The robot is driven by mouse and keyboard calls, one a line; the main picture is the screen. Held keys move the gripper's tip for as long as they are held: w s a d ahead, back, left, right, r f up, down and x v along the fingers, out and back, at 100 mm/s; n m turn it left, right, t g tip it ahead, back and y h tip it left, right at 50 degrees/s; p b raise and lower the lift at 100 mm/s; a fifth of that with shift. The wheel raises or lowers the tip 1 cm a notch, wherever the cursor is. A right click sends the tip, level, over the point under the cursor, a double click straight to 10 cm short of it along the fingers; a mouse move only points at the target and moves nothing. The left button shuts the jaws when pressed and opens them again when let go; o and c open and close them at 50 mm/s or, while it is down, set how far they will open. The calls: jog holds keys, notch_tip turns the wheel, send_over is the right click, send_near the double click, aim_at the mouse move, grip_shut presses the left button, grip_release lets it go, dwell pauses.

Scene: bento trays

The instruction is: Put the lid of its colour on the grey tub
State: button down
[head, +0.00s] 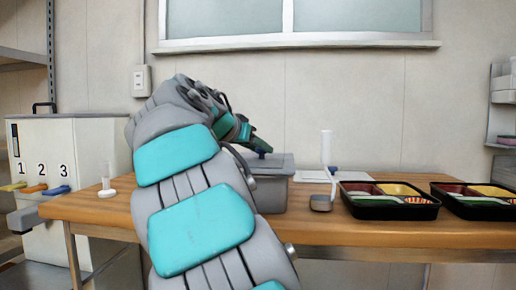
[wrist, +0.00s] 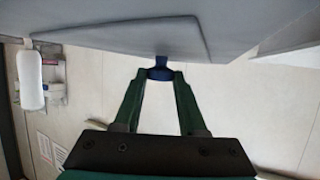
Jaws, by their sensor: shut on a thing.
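The grey tub (head: 271,192) stands on the wooden table near its middle, partly hidden by my arm. A grey lid (head: 279,159) with a dark blue knob (head: 261,154) is at the top of the tub. I cannot tell whether it is fully seated on the rim. My gripper (head: 258,145) reaches down over it, its green fingers shut on the blue knob. In the wrist view, the fingertips (wrist: 160,74) close on the knob (wrist: 160,68), with the grey underside or face of the lid (wrist: 125,45) filling the top of the picture.
Two black bento trays (head: 391,215) (head: 480,213) with food stand on the right. A small white item (head: 107,193) is on the left, beside a white numbered dispenser (head: 85,150).

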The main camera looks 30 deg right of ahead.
dwell(0.9)
grip_release()
dwell(0.5)
jog(key=shift+r, duration=0.1)
notch_tip(320, 180, up, 7)
jog(key=p, duration=0.4)
jog(key=shift+p, duration=0.35)
dwell(0.4)
jog(key=shift+c, duration=0.2)
grip_shut()
dwell(0.6)
dwell(0.4)
